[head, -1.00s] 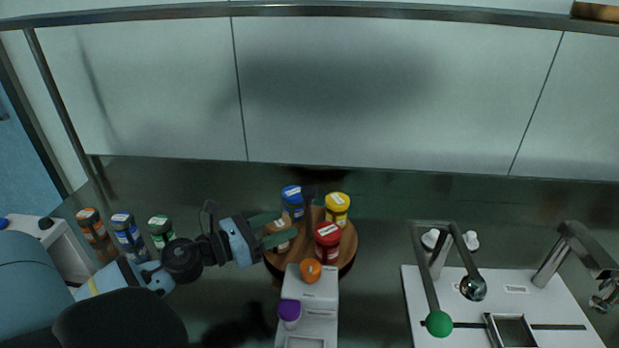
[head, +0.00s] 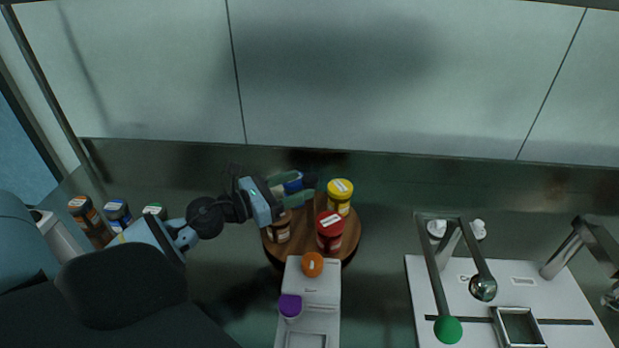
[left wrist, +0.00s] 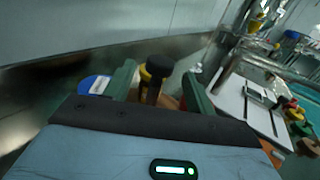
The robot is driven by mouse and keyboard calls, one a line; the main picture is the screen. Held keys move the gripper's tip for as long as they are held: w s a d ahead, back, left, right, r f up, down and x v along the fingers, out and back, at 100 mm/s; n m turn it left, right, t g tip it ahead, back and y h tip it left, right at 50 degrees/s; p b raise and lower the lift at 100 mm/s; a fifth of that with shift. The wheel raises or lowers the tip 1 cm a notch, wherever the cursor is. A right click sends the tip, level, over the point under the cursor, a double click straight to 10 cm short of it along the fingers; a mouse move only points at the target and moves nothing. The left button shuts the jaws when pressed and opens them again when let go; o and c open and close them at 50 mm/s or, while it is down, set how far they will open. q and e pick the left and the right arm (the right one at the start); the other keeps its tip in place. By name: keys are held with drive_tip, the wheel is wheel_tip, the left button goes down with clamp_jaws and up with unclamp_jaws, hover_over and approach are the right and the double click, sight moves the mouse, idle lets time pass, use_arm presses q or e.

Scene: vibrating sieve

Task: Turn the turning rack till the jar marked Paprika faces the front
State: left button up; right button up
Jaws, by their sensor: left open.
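The round wooden turning rack (head: 303,230) carries a yellow jar (head: 340,196), a red jar (head: 329,231), a brown jar with a pale label (head: 278,230) and a blue jar (head: 292,184). The blue jar is partly hidden by my left gripper (head: 306,188). No name on the labels is legible, so I cannot tell which is Paprika. My left gripper is open over the rack's far left side. My right gripper is not in view.
A grey device (head: 313,290) with an orange knob (head: 312,264) and a purple knob (head: 290,305) stands just in front of the rack. Several jars (head: 118,217) stand at the left. A white board with a green-knobbed lever (head: 447,329) is at the right.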

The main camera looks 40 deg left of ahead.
sight(303, 184)
use_arm(q)
drive_tip(key=shift+p+x, duration=0.45)
drive_tip(key=shift+x, duration=1.7)
clamp_jaws()
